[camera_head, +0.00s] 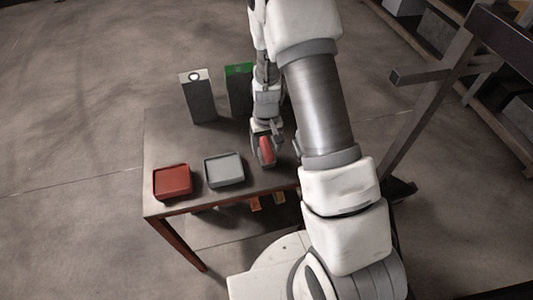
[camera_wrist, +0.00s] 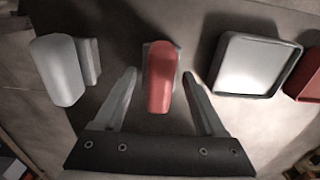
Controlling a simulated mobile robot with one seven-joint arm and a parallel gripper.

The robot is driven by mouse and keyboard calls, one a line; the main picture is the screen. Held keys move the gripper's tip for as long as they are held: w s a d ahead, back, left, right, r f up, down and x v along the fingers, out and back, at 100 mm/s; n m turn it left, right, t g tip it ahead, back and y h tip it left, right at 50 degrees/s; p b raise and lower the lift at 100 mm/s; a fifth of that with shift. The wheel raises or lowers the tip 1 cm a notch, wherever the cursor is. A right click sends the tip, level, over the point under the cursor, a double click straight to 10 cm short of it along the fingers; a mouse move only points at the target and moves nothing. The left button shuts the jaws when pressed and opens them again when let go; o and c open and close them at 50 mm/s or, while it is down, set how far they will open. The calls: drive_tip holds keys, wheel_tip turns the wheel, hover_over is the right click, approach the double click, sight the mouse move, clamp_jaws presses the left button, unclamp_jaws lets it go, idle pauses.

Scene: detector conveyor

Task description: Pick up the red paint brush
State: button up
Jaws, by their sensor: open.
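The red paint brush (camera_wrist: 161,80) lies near the middle of the wrist view, its rounded red body lengthwise between my fingers, with a grey part beside its far end. In the head view, its red body (camera_head: 267,151) shows at the end of my arm, over the table's right part. My gripper (camera_wrist: 160,74) is open, with one finger on each side of the brush and a visible gap to each. In the head view my gripper (camera_head: 265,135) is partly hidden by its own wrist. I cannot tell the height of the fingers above the table.
A similar white object (camera_wrist: 60,70) lies left of the brush in the wrist view. A grey tray (camera_head: 224,170) and a red tray (camera_head: 172,182) stand on the table (camera_head: 160,135). A dark box (camera_head: 198,97) and a green-topped box (camera_head: 239,88) stand at the back.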

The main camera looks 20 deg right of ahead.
drive_tip(key=shift+c, duration=0.3)
clamp_jaws()
idle(0.3)
